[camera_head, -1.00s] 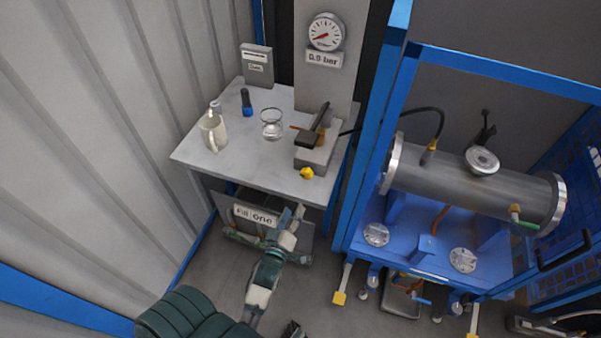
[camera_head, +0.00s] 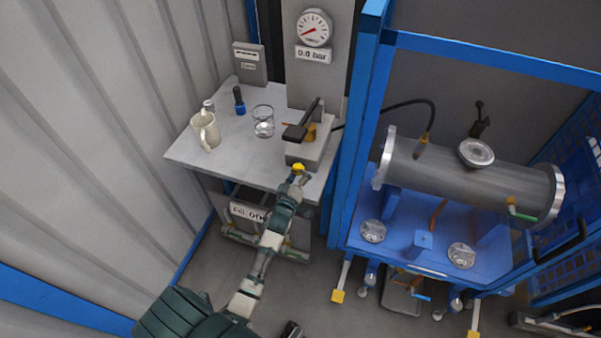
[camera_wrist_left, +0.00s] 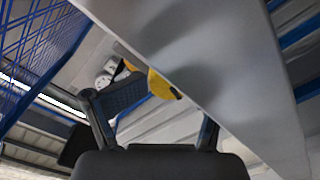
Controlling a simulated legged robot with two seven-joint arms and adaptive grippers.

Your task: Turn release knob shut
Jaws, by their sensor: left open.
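The yellow release knob (camera_head: 298,168) is on the front of the grey pump block (camera_head: 308,150), near the front edge of the grey table. My left gripper (camera_head: 297,178) is right in front of the knob and partly overlaps it in the head view. In the left wrist view the knob (camera_wrist_left: 160,84) shows beyond and between the two spread dark fingers (camera_wrist_left: 150,112), partly against a large grey surface. The gripper is open. I cannot tell whether a finger touches the knob. My right gripper is not seen.
A cream jug (camera_head: 206,132), a glass beaker (camera_head: 263,121) and a dark blue-based tool (camera_head: 239,101) stand on the table (camera_head: 225,155). A gauge (camera_head: 314,28) reads near zero above. The blue frame (camera_head: 352,170) with a grey cylinder (camera_head: 455,178) rises close on the right.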

